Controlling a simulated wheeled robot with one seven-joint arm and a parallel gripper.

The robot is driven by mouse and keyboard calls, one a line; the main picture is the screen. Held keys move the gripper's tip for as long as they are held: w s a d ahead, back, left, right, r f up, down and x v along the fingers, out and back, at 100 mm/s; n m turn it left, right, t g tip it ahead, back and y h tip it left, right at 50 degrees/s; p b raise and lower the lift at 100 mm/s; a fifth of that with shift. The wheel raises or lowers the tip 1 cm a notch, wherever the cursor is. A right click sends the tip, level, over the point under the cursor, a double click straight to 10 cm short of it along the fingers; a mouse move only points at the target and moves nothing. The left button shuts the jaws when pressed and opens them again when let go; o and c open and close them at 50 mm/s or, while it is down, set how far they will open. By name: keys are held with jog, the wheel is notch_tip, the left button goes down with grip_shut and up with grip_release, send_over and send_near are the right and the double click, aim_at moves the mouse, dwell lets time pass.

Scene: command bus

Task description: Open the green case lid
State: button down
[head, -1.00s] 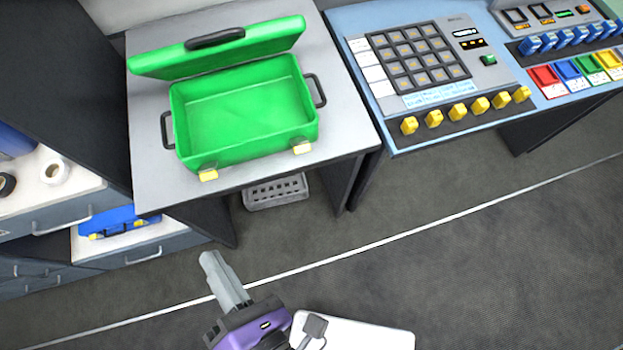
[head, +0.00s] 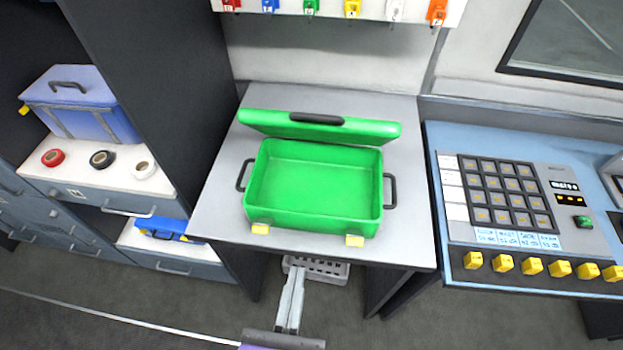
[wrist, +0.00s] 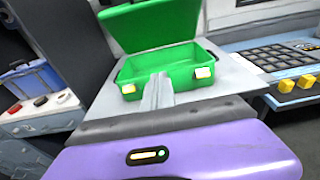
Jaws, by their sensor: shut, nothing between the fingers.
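The green case (head: 314,205) stands on a grey table, and its inside looks empty. Its green lid (head: 262,122) is raised and tilted back behind the case, with a black handle on it. Two yellow latches (head: 260,229) are on the front edge, and dark handles are on both sides. My gripper (head: 292,272) is in front of the table's front edge, apart from the case, with its fingers shut and empty. In the wrist view the fingers (wrist: 158,82) point toward the front of the open case (wrist: 165,64), and the lid (wrist: 150,25) stands up behind it.
A blue control desk (head: 530,278) with keys and yellow knobs is to the right. Shelves with a blue box (head: 85,110) and tape rolls (head: 102,159) are to the left. Coloured keys (head: 352,8) hang above.

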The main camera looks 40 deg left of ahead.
jog(key=p, duration=0.4)
send_near(319, 137)
jog(key=shift+s+d+f, duration=0.1)
jog(key=shift+f, duration=0.5)
jog(key=shift+s+d+f, duration=0.1)
jog(key=shift+f, duration=0.45)
jog(key=shift+w, duration=0.1)
jog(key=shift+w+a+r, duration=0.3)
jog(key=shift+w+a, duration=0.6)
jog(key=shift+w, duration=0.6)
jog(key=shift+w+a+r, duration=0.3)
jog(key=shift+w+a, duration=0.65)
jog(key=shift+w, duration=0.5)
jog(key=shift+w+a+r, duration=0.3)
jog(key=shift+w+a, duration=0.6)
jog(key=shift+w, duration=0.6)
jog(key=shift+s+d+f, duration=0.1)
jog(key=shift+s+d, duration=0.15)
jog(key=shift+s, duration=0.2)
jog(key=f+v, duration=0.2)
jog(key=v, duration=1)
jog(key=f+v, duration=0.1)
jog(key=v, duration=1.1)
jog(key=shift+s+d+f, duration=0.25)
jog(key=shift+s, duration=0.4)
